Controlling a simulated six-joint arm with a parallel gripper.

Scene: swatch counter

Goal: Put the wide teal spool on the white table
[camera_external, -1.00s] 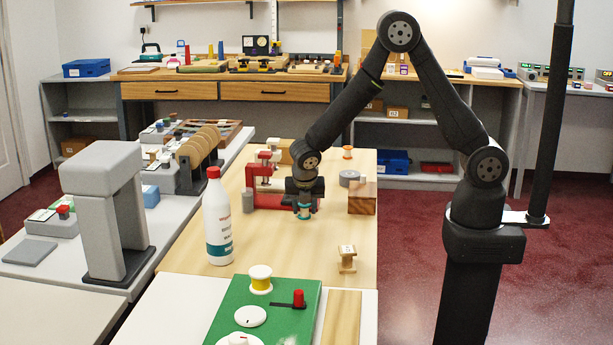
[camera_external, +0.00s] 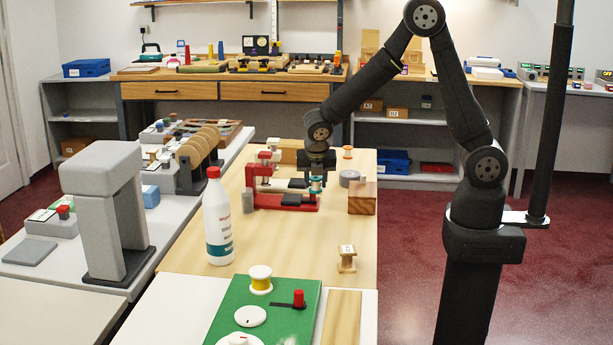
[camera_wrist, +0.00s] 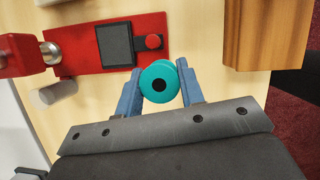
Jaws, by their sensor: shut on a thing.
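The wide teal spool (camera_wrist: 160,82) is between the two blue fingers of my gripper (camera_wrist: 158,94) in the wrist view, its round end facing the camera. My gripper (camera_external: 316,184) is shut on the spool, which shows small and partly hidden in the external view (camera_external: 316,187). The spool is held above the wooden counter, near the red clamp fixture.
The red fixture (camera_external: 285,202) stands beside my gripper, with a wood block (camera_external: 362,198) to the right. Bare wood lies between bottle and wooden spool.

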